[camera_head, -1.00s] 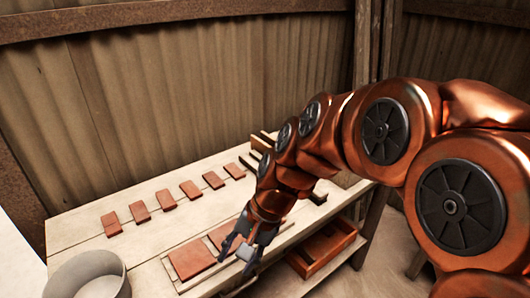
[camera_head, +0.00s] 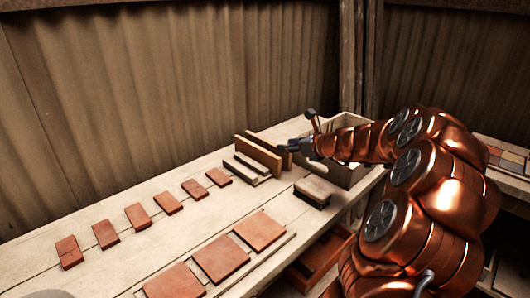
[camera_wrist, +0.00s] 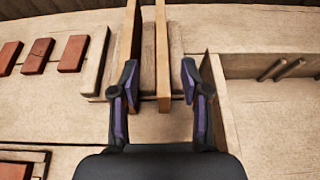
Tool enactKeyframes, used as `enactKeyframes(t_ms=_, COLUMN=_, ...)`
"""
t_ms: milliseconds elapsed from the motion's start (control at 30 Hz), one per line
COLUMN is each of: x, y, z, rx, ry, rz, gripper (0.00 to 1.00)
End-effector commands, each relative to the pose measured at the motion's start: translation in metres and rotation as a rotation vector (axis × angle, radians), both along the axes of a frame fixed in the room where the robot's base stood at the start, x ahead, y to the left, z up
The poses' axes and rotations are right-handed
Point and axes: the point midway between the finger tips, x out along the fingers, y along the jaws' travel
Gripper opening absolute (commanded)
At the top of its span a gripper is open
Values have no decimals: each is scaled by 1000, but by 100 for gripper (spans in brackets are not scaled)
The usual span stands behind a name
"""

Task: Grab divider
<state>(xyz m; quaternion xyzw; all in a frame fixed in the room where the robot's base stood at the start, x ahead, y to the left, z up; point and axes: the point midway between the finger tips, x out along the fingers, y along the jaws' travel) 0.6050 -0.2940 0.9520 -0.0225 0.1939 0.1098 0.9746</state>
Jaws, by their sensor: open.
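Two upright thin wooden boards, which look like dividers, stand at the back right of the table. In the head view one board (camera_head: 258,155) is in front and another (camera_head: 272,150) is behind it. In the wrist view the left board (camera_wrist: 131,48) and the right board (camera_wrist: 162,55) run away from me between the fingers. I cannot tell whether a finger touches the left board.
A wooden crate (camera_head: 345,172) with tool handles stands right of my gripper. A block (camera_head: 313,190) lies nearby. Several small red tiles (camera_head: 138,216) line the table, and larger tiles (camera_head: 222,258) lie on a board in front.

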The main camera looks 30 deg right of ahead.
Motion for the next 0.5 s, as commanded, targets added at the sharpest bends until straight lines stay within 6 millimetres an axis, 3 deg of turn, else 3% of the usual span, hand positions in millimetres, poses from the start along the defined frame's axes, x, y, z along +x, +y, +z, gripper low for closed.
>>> enactKeyframes(t_ms=500, x=46, y=9, z=-22, rx=4, ry=3, rz=8, gripper=46)
